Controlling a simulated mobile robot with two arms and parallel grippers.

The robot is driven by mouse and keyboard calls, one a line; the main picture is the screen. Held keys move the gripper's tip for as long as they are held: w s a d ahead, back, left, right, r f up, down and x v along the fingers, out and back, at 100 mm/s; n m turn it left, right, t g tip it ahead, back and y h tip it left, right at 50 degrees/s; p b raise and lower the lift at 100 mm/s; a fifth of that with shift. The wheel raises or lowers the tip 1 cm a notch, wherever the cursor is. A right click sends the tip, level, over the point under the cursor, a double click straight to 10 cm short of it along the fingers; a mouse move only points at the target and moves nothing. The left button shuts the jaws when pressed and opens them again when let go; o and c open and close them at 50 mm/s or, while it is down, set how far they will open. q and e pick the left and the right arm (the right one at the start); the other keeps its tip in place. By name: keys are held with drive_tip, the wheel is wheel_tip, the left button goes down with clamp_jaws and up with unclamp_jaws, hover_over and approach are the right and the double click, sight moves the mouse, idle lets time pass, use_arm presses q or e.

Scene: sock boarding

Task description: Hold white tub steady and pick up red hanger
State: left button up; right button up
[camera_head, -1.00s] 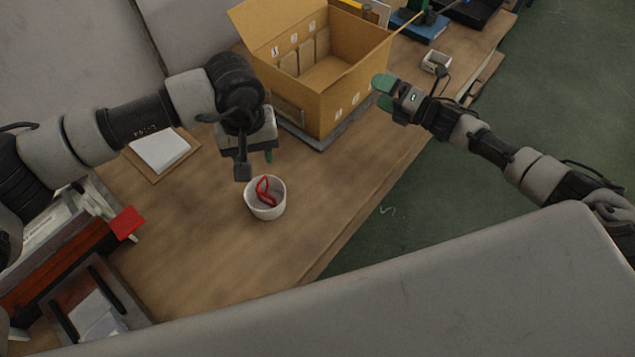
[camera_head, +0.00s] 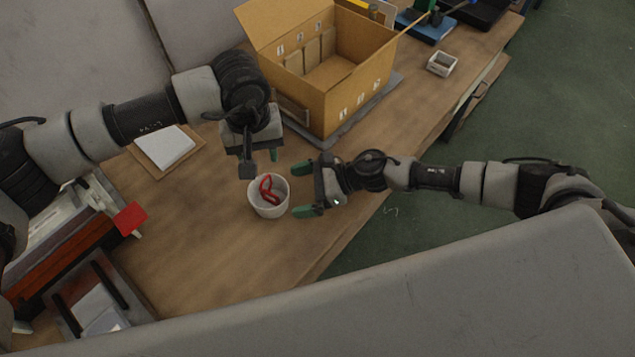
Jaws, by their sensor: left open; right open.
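A white tub (camera_head: 267,208) stands upright on the wooden table. A red hanger (camera_head: 269,188) sits inside it, its upper part showing above the inner floor. My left gripper (camera_head: 261,164) is open just above and behind the tub's back rim, pointing down. Whether it touches the rim I cannot tell. My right gripper (camera_head: 303,190) is open with green fingertips pointing left. It is just right of the tub, with its fingers apart and nothing between them.
A large open cardboard box (camera_head: 348,98) stands behind on a grey mat. A small white container (camera_head: 441,64) is at the table's right edge. A white pad (camera_head: 164,147) lies at left. A red-brown rack (camera_head: 75,255) is at front left. The table in front of the tub is clear.

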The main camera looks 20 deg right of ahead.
sight(277, 197)
drive_tip(key=x, duration=0.6)
drive_tip(key=shift+a, duration=0.1)
